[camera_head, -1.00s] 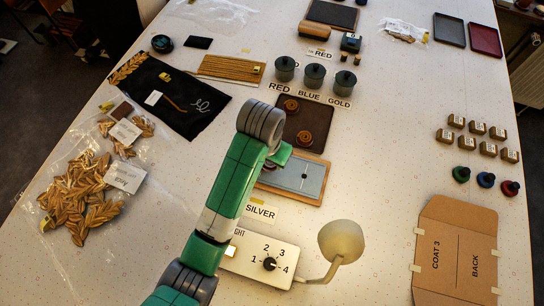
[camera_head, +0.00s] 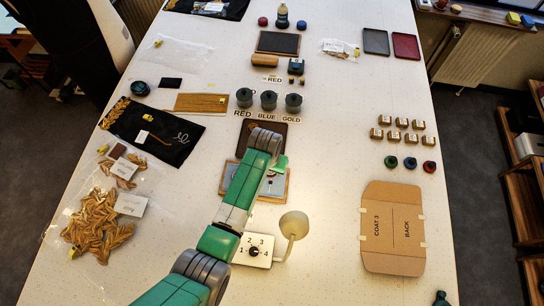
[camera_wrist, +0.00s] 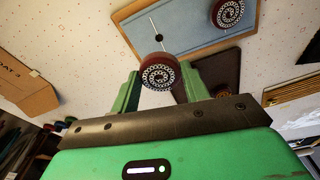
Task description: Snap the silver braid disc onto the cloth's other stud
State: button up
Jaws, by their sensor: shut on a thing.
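The silver braid disc (camera_wrist: 160,72), a dark red round with a silver spiral face, is between the fingers of my gripper (camera_wrist: 158,84) in the wrist view. My gripper is shut on it. The blue cloth (camera_wrist: 185,20) lies on a wood-edged board beyond it. A second silver spiral disc (camera_wrist: 228,12) sits on the cloth. A dark stud (camera_wrist: 158,37) shows bare on a pale line, just past the held disc and apart from it in the picture. In the head view my gripper (camera_head: 277,166) is over the upper part of the board (camera_head: 268,198); my arm hides much of it.
A dark tray (camera_head: 292,136) lies behind the board, partly hidden by my arm. A switch box (camera_head: 262,260) with a lamp (camera_head: 294,223) stands in front. Grey pots (camera_head: 268,100) stand farther back. The table right of the board is clear up to the cardboard (camera_head: 392,228).

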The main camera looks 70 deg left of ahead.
jog(key=b, duration=0.6)
send_over(271, 182)
jog(key=f, duration=0.6)
jog(key=shift+s+d+f, duration=0.1)
jog(key=shift+s+d, duration=0.05)
jog(key=shift+s, duration=0.1)
jog(key=shift+f+b, duration=0.6)
jog(key=shift+f, duration=0.65)
jog(key=shift+f+b, duration=0.45)
jog(key=shift+f, duration=0.15)
jog(key=o, duration=1.5)
jog(key=shift+c, duration=0.2)
notch_tip(271, 182, up, 8)
jog(key=p, duration=0.7)
jog(key=shift+p, duration=0.3)
